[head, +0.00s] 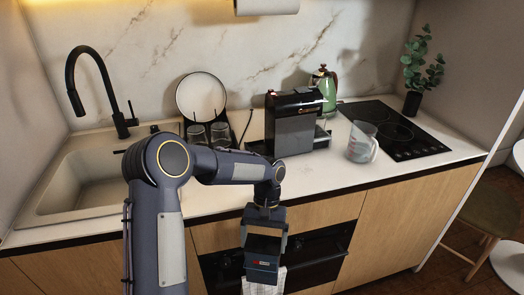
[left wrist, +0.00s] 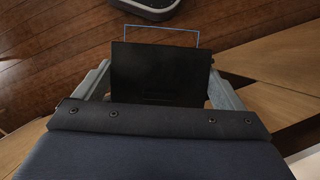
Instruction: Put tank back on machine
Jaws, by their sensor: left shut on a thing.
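The black coffee machine (head: 295,122) stands upright on the counter, right of the middle. My left gripper (head: 264,243) points down in front of the counter, below worktop height. It is shut on a dark box-shaped piece (head: 262,266), which seems to be the tank. In the left wrist view the dark piece (left wrist: 157,75) sits between the two grey fingers of my left gripper (left wrist: 159,88), with a thin blue outline beyond it. Much of the held piece is hidden by the hand. My right gripper does not show.
A clear measuring jug (head: 361,146) stands right of the machine, near the black hob (head: 405,140). A green kettle (head: 326,88) is behind. A rack with glasses (head: 196,133) and the sink (head: 92,183) are left. The oven front (head: 322,255) is behind my gripper.

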